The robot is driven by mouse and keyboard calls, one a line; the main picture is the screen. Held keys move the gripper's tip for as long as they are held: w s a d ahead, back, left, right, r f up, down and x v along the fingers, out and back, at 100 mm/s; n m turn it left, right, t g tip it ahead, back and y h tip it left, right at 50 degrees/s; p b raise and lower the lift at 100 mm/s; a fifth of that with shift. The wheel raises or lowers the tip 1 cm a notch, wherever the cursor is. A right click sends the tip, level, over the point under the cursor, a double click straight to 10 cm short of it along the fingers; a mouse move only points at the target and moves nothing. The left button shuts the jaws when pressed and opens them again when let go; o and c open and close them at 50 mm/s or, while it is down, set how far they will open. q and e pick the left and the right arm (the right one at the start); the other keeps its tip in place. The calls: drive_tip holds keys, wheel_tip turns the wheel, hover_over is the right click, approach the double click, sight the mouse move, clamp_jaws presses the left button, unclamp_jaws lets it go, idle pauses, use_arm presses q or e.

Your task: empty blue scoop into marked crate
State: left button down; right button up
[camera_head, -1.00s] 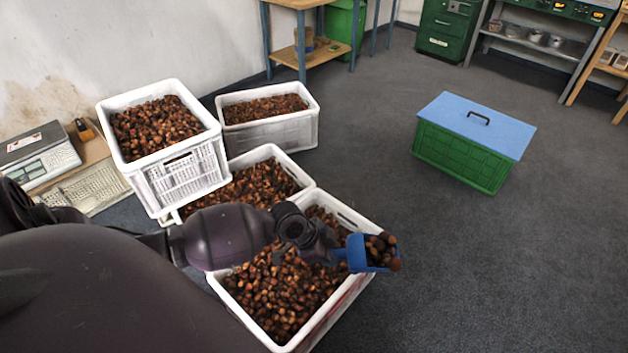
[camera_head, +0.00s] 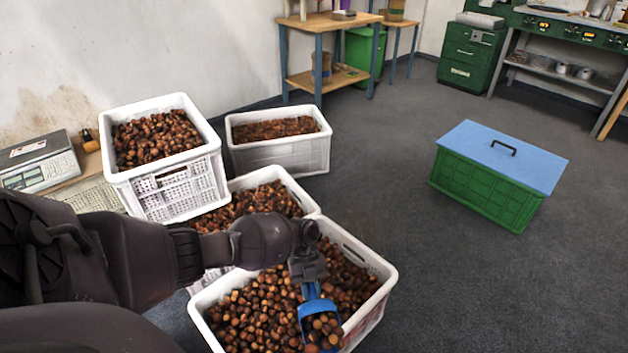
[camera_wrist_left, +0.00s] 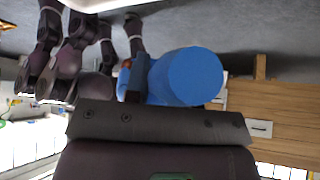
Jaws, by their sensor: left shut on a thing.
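The blue scoop (camera_head: 304,311) holds several brown chestnuts (camera_head: 322,328). My left gripper (camera_head: 311,284) is shut on the scoop's handle, with the scoop pointing down and toward the front. The scoop is over the right part of the front white crate (camera_head: 384,283), near its right wall. This crate is full of loose chestnuts and shows a reddish mark on its right outer side. In the left wrist view the blue scoop (camera_wrist_left: 195,76) shows as a round blue shape; its load is hidden there. My right gripper is not in view.
Other white crates of chestnuts stand behind: a raised one (camera_head: 180,190) at left, one (camera_head: 280,152) further back and a partly covered one. A green box with a blue lid (camera_head: 505,157) stands at right. The grey floor (camera_head: 480,290) between is clear.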

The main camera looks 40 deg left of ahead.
use_arm(q)
drive_tip(key=w+a+f+m+g+y+b, duration=0.3)
drive_tip(key=w+a+f+m+y+b, duration=0.1)
drive_tip(key=w+a+f+m+b, duration=0.35)
drive_tip(key=s+d+r+t+y+p, duration=0.3)
drive_tip(key=s+r+t+p, duration=0.6)
drive_tip(key=s+t, duration=0.2)
drive_tip(key=shift+s+r+m+t+y, duration=0.3)
drive_tip(key=shift+s+m+t, duration=0.05)
drive_tip(key=shift+t, duration=0.55)
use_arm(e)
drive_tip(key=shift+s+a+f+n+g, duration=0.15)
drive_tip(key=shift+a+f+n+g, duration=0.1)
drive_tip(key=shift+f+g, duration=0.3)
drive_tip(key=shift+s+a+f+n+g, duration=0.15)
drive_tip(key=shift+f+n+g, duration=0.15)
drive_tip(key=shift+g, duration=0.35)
use_arm(q)
drive_tip(key=shift+d, duration=0.1)
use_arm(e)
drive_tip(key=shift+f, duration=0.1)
use_arm(q)
drive_tip(key=shift+f, duration=0.1)
